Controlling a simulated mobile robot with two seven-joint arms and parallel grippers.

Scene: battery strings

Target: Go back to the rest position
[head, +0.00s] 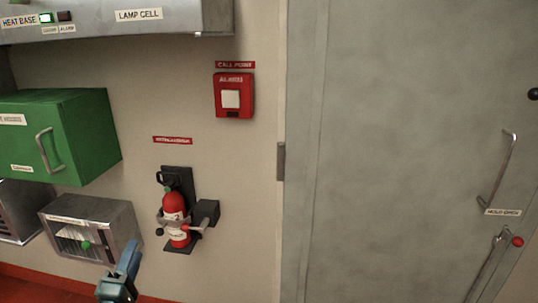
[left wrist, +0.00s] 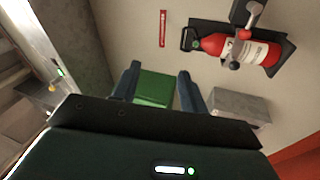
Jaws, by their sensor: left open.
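My left gripper (head: 128,262) is at the bottom of the head view, left of centre, its blue fingers pointing up. In the head view it is below and left of the fire extinguisher (head: 174,222) and in front of the lower wall near the steel box (head: 92,230). In the left wrist view the two fingers (left wrist: 158,78) stand apart with nothing held between them. The green cabinet (left wrist: 154,89) shows in the background through the gap. My right gripper is not in view.
The extinguisher hangs on a wall bracket with a dark box (head: 207,213) beside it. A red call point (head: 233,96) is above. The green cabinet (head: 85,135) juts out at the left, under a grey shelf unit (head: 180,18). A grey door (head: 420,150) with a handle (head: 497,170) fills the right.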

